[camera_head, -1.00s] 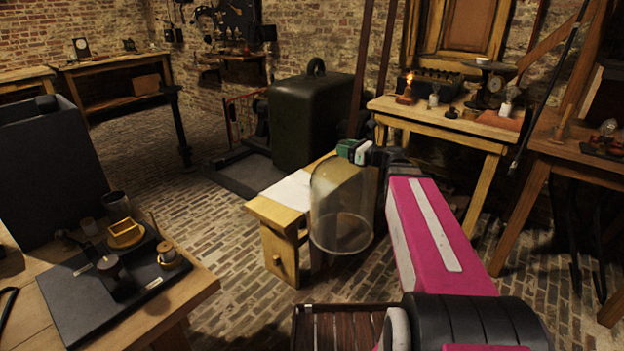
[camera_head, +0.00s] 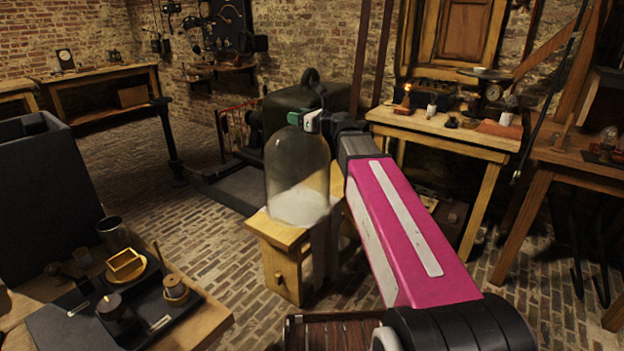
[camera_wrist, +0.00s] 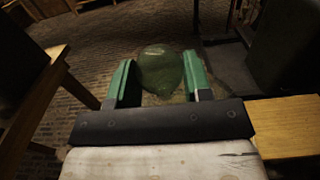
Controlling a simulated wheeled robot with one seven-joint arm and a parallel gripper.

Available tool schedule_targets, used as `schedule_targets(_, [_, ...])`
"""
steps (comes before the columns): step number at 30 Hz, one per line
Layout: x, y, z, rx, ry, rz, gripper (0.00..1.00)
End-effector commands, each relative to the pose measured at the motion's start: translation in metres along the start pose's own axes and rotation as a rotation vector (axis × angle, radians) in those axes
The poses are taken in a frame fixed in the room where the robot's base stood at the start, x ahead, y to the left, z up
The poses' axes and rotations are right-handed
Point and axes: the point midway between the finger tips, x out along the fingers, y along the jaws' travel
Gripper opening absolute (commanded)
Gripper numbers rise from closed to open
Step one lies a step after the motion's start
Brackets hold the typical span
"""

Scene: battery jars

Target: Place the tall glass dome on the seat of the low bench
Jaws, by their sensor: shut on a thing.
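The tall glass dome (camera_head: 297,165) is clear and upright, with a rounded top. My gripper (camera_head: 306,121) is shut on the top of the dome, between green fingers. The wrist view shows the dome (camera_wrist: 161,70) between the two fingers (camera_wrist: 159,86). The low wooden bench (camera_head: 277,237) stands below and behind the dome in the head view. The dome's lower part overlaps the pale seat, which shows through the glass. I cannot tell whether the rim touches the seat or hangs above it. My arm hides the bench's right side.
A table with a dark tray (camera_head: 70,325) and small vessels stands at front left. A big dark green case (camera_head: 345,100) stands behind the bench. A workbench (camera_head: 440,130) with a lit burner is at right. A slatted wooden top (camera_head: 330,335) lies at the bottom. Brick floor is open left of the bench.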

Motion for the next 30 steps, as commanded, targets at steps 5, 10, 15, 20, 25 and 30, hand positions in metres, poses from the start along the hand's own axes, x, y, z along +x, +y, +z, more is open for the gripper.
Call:
schedule_targets(5, [0.016, -0.011, -0.007, 0.003, -0.004, -0.001, 0.0])
schedule_targets(10, [0.037, -0.025, -0.021, 0.003, -0.005, -0.001, 0.0])
schedule_targets(15, [0.058, -0.039, -0.036, 0.002, -0.004, 0.0, 0.0])
schedule_targets(20, [0.076, -0.051, -0.05, 0.003, -0.005, 0.0, 0.0])
schedule_targets(25, [0.09, -0.061, -0.06, 0.002, -0.005, 0.0, 0.0])
schedule_targets(30, [0.096, -0.065, -0.066, 0.002, -0.006, 0.0, 0.0])
